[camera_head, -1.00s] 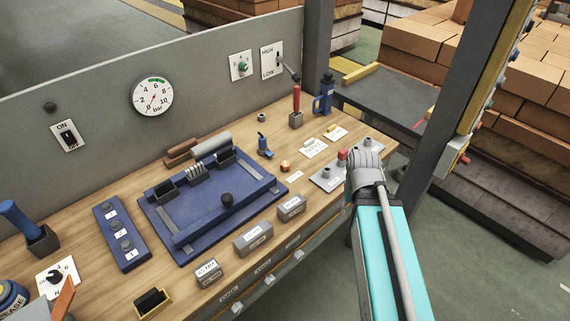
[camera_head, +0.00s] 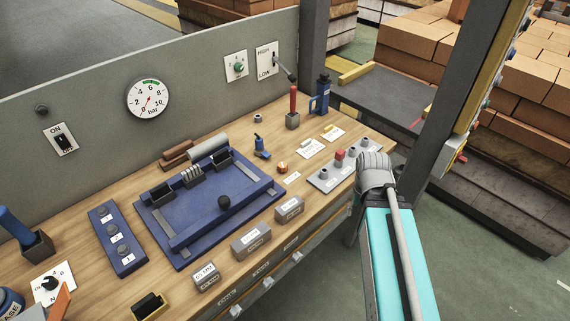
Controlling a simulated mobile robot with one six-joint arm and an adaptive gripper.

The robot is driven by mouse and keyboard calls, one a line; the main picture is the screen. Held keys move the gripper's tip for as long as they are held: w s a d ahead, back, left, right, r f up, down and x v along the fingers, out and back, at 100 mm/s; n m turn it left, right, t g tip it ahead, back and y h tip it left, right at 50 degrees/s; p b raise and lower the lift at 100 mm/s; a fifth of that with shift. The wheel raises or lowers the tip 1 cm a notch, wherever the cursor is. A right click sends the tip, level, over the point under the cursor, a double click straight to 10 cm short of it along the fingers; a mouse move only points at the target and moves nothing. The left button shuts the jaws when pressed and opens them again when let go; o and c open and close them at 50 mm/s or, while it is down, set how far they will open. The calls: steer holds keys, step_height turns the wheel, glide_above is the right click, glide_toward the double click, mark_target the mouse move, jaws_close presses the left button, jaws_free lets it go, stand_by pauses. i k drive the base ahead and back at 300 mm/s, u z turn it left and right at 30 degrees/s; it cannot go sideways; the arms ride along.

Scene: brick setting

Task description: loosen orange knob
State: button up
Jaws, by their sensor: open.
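A small orange knob (camera_head: 282,168) sits on the wooden bench, right of the blue fixture plate and behind a small white label (camera_head: 292,178). It is too small to tell how far it is screwed in. My arm reaches in from the lower right, its grey end joint (camera_head: 374,168) over the bench's right front edge, well to the right of the knob. My gripper's fingers do not show; the arm may hide them. Nothing visible touches the knob.
A grey strip with pegs and a red cap (camera_head: 340,154) lies between the knob and my arm. The blue fixture (camera_head: 265,190) is close left of the knob; a small blue tool (camera_head: 261,149) stands behind it. A dark post (camera_head: 440,140) rises at right.

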mark_target(283, 166)
steer(key=k, duration=1.15)
steer(key=u, duration=0.45)
steer(key=i, duration=1)
steer(key=z, duration=0.05)
